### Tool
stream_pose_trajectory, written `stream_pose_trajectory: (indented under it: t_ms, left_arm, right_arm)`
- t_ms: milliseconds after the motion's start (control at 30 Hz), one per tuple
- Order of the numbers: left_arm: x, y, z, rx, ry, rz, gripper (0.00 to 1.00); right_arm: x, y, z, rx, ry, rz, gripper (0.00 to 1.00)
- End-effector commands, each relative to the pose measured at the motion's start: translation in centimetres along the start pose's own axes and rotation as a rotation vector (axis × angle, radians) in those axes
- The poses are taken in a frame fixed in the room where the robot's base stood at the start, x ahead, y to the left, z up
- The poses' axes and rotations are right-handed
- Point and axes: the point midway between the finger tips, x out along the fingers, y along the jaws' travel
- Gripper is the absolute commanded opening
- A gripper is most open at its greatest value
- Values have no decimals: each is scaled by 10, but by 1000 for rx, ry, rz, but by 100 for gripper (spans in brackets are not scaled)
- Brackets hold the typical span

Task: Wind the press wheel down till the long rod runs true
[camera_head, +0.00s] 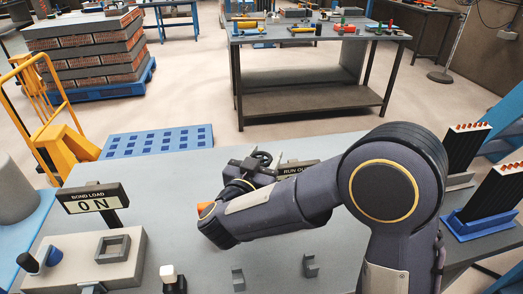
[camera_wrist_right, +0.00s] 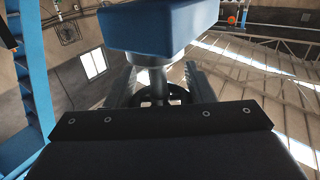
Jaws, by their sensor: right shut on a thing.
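My right arm reaches in from the right across the bench. Its gripper (camera_head: 250,172) is at the far end of the arm, mostly hidden behind my forearm. In the right wrist view the two grey fingers (camera_wrist_right: 160,85) stand on either side of a dark wheel (camera_wrist_right: 158,98), which I take as the press wheel, and are shut on it. A metal stem runs from the wheel to a blue block (camera_wrist_right: 160,27). I cannot make out the long rod. A RUN OUT sign (camera_head: 298,167) is partly covered by my arm. My left gripper is not in view.
A BOND LOAD display (camera_head: 94,200) reads 0 N at the left, behind a grey block fixture (camera_head: 112,249). A white-topped knob (camera_head: 170,275) and small brackets (camera_head: 310,265) stand at the front. Racks with red-tipped tubes (camera_head: 490,190) stand at the right. The bench's back left is clear.

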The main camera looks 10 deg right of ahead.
Motion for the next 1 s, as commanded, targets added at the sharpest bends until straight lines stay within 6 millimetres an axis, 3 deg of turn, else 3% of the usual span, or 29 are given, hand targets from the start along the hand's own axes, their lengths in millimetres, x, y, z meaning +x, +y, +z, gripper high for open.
stream_pose_trajectory:
  t_ms: [600,1000]
  left_arm:
    - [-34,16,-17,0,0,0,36]
    - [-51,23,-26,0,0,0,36]
  right_arm:
    - [-2,9,-4,4,2,577,26]
    - [-5,14,-4,6,3,828,26]
